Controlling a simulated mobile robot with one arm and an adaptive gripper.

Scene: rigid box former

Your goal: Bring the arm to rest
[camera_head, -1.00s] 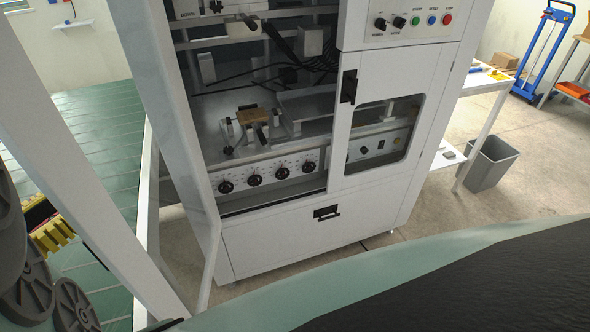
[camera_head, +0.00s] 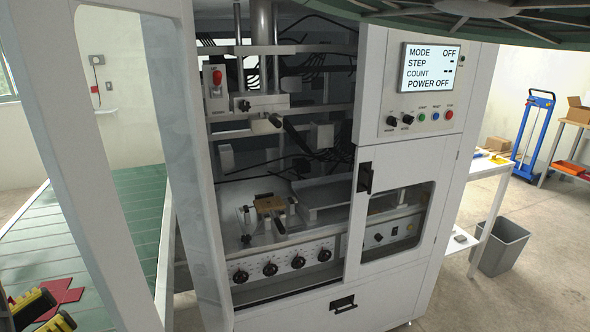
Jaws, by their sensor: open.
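My gripper (camera_head: 40,311) shows only in part at the lower left corner, as two yellow and black fingers with a gap between them. It is open and nothing shows between the fingers. It is over the green slatted surface, near a flat red piece (camera_head: 62,291). The rest of my arm is mostly out of view, so its full pose cannot be told.
A grey bin (camera_head: 502,247), white table (camera_head: 490,168) and blue hand truck (camera_head: 533,130) stand right, with open floor around.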

